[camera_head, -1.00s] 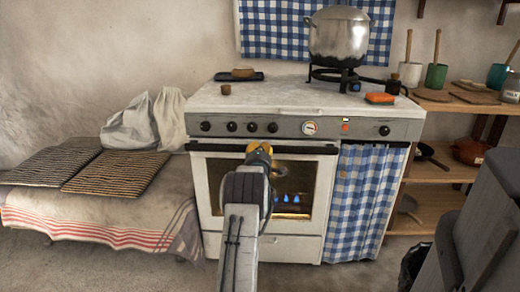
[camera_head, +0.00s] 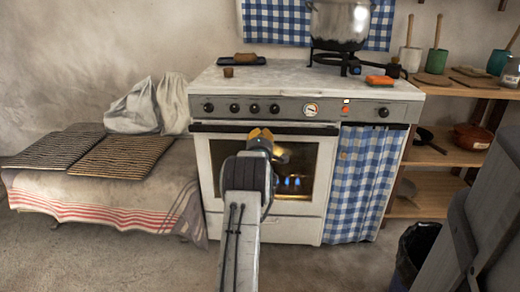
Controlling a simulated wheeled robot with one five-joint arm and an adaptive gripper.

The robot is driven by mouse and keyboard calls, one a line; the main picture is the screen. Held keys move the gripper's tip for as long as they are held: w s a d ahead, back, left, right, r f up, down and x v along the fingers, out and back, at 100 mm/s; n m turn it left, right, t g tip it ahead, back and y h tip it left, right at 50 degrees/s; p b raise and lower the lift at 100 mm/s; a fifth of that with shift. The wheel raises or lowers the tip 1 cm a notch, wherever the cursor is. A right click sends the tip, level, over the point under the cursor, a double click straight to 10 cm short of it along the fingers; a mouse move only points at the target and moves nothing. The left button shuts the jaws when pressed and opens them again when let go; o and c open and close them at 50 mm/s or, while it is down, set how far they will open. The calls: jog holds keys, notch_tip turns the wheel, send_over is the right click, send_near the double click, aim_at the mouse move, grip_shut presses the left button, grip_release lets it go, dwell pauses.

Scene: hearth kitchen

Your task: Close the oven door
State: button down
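The white oven (camera_head: 300,225) stands against the wall. Its door (camera_head: 206,170) looks upright, with its top edge close under the control panel; I cannot tell whether a small gap is left. A dark handle bar (camera_head: 310,129) runs along the door's top. Blue flames and a warm glow show through the door's glass. My gripper (camera_head: 261,134), with yellow fingertips, is in front of the door's upper middle, near the handle bar. I cannot tell whether it touches. My wrist hides part of the glass and most of the fingers.
A cloth-covered bench (camera_head: 130,195) with two racks and a white sack stands left. A checked curtain (camera_head: 360,185) hangs right of the door. A pot (camera_head: 340,22) stands on a burner atop the counter. A dark bin (camera_head: 412,250) and a grey box are at the right.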

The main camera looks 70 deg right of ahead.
jog(key=p+v, duration=0.1)
jog(key=v, duration=0.8)
jog(key=shift+r, duration=0.45)
